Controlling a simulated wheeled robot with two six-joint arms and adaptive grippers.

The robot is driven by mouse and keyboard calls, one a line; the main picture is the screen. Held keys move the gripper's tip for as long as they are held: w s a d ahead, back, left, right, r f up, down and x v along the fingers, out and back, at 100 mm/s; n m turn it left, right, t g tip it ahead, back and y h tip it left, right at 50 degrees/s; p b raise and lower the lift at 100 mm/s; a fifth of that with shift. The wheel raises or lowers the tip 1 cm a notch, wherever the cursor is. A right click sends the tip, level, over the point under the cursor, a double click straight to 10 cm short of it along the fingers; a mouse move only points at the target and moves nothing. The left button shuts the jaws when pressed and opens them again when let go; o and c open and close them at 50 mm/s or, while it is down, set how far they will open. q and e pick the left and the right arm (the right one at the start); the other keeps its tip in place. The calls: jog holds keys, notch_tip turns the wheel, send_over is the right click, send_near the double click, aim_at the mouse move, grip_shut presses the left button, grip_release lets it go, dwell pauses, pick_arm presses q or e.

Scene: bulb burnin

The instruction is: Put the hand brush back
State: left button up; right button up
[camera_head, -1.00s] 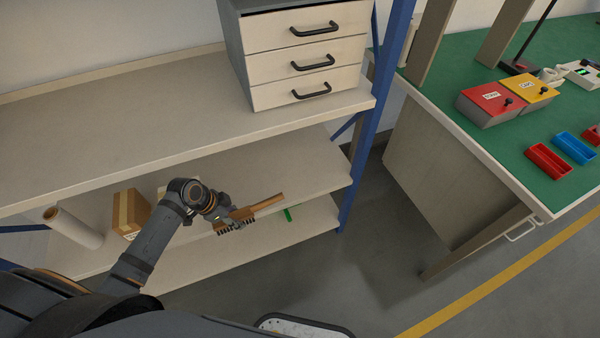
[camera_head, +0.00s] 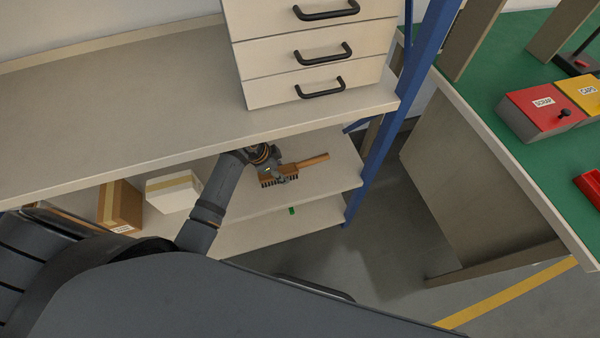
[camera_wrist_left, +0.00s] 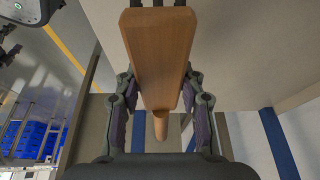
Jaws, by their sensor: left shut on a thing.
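The hand brush (camera_head: 312,162) has a wooden handle pointing right and a row of dark bristles facing down. My left gripper (camera_head: 284,174) is shut on the brush, over the middle shelf (camera_head: 335,180) and below the upper shelf top. I cannot tell whether the bristles touch the shelf. In the left wrist view the brush's wooden body (camera_wrist_left: 160,50) lies between the two fingers of my left gripper (camera_wrist_left: 160,108), and its handle narrows away from the camera. My right gripper is not in view.
A brown box (camera_head: 120,206) and a white box (camera_head: 172,192) stand left of my arm on the middle shelf. A drawer unit (camera_head: 315,55) stands on the shelf above. A blue upright (camera_head: 395,120) bounds the shelf's right end. A small green thing (camera_head: 292,210) shows lower down.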

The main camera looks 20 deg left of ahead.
aim_at(297, 164)
pick_arm(q)
jog(key=w+d, duration=0.2)
jog(key=d, duration=0.1)
jog(key=w+d, duration=0.1)
jog(key=d, duration=0.1)
jog(key=shift+w+d, duration=0.2)
jog(key=shift+w, duration=0.15)
jog(key=shift+f+b, duration=0.25)
jog(key=shift+b, duration=0.05)
notch_tip(297, 164, down, 3)
jog(key=shift+s+r+b, duration=0.1)
jog(key=shift+r+b, duration=0.1)
jog(key=shift+b, duration=0.2)
jog(key=shift+f, duration=0.2)
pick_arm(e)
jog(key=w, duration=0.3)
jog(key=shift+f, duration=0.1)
pick_arm(q)
jog(key=o, duration=1.1)
jog(key=shift+f, duration=0.1)
